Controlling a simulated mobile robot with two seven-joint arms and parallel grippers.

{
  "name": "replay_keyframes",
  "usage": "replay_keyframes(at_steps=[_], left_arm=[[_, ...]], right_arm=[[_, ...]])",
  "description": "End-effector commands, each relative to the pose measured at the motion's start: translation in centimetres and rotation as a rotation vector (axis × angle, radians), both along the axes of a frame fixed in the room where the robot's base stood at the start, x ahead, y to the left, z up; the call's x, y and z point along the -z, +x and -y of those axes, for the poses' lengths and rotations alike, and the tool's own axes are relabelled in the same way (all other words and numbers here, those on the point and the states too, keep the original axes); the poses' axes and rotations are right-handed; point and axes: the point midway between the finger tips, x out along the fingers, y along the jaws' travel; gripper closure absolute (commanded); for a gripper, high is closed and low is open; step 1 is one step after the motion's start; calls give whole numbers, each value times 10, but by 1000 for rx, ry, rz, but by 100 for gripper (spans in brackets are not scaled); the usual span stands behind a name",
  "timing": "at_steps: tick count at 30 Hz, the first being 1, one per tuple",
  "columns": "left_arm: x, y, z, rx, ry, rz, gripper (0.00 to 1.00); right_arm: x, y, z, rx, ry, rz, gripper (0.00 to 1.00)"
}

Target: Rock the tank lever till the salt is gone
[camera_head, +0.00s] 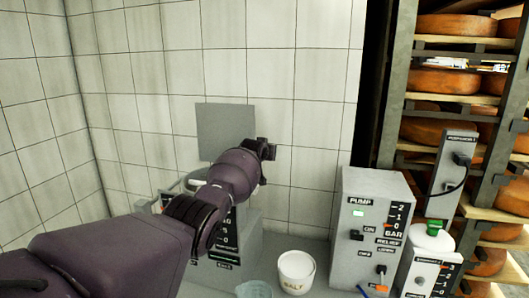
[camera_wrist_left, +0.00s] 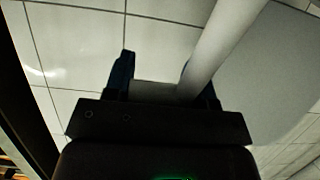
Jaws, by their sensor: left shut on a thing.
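My left arm reaches in from the left in the head view, and its gripper (camera_head: 265,150) is up in front of the tiled wall. In the left wrist view the left gripper (camera_wrist_left: 166,85) is shut on a pale rod (camera_wrist_left: 215,50), likely the lever, which runs up and right between the fingers. The grey tank (camera_head: 246,240) with a marked scale stands behind my arm, which hides much of it. A white tub labelled SALT (camera_head: 296,273) stands on the counter right of the tank. My right gripper is not in view.
A grey pump box (camera_head: 375,230) with switches and a scale stands to the right. A white bottle with a green cap (camera_head: 433,238) and racks of orange cheese wheels (camera_head: 440,82) are farther right. A pale blue vessel (camera_head: 254,289) sits at the front edge.

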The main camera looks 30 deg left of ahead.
Motion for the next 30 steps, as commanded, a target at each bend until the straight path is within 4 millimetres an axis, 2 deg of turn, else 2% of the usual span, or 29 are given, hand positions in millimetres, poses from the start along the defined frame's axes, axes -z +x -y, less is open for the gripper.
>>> replay_keyframes(at_steps=[19,20,21,24,30], left_arm=[[8,1,4,3,-6,-1,92],[8,1,4,3,-6,-1,45],[8,1,4,4,-5,-1,39],[7,1,3,3,-4,0,28],[6,1,1,1,-3,1,28]], right_arm=[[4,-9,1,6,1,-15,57],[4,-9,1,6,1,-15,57],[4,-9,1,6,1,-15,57],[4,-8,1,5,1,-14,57],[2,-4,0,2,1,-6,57]])
